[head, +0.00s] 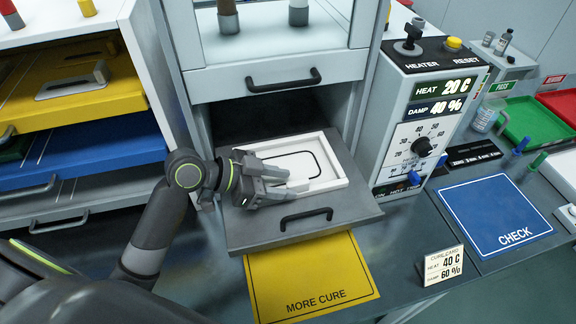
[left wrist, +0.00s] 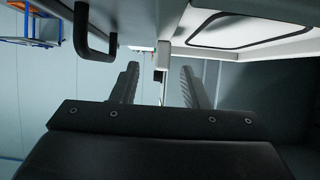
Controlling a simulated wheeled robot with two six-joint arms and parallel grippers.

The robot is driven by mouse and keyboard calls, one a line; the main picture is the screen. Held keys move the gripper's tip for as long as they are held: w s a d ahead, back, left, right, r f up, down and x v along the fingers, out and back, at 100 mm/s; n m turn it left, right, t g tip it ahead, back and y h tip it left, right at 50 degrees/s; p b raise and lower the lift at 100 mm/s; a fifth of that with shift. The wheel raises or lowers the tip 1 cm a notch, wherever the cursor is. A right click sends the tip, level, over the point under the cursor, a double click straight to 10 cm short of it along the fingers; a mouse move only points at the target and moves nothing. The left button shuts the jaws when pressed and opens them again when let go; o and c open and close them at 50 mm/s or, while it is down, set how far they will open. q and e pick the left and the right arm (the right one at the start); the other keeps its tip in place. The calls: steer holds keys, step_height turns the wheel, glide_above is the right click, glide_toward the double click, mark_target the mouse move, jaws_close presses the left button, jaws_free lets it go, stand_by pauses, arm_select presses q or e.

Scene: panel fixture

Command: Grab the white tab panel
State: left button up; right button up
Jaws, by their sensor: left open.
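The white tab panel (head: 290,165), with a black rounded outline, lies in a white-rimmed frame on the pulled-out grey drawer (head: 345,208). It also shows at the upper right of the left wrist view (left wrist: 240,32). My left gripper (head: 286,182) is over the panel's left front part and hides some of it. Its two fingers are apart in the left wrist view (left wrist: 160,80). A small pale block, apparently the tab (left wrist: 162,56), shows between and beyond the fingertips. I cannot tell whether they touch it. My right gripper is not in view.
The drawer's black handle (head: 306,218) is just in front of my gripper. A yellow MORE CURE mat (head: 312,280) lies below. The heater box (head: 425,110) stands close on the right. A blue CHECK mat (head: 495,212) and a card (head: 442,265) are further right.

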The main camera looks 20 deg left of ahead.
mark_target(296, 182)
arm_select(q)
steer(key=shift+w+d+f+p, duration=0.2)
steer(key=shift+w+d+p, duration=0.05)
steer(key=shift+w+d, duration=0.3)
steer(key=shift+w+d+f+p, duration=0.25)
steer(key=shift+w+d, duration=0.15)
steer(key=shift+d, duration=0.25)
steer(key=shift+w+d+f, duration=0.25)
steer(key=shift+d+f, duration=0.05)
steer(key=shift+d, duration=0.05)
jaws_close()
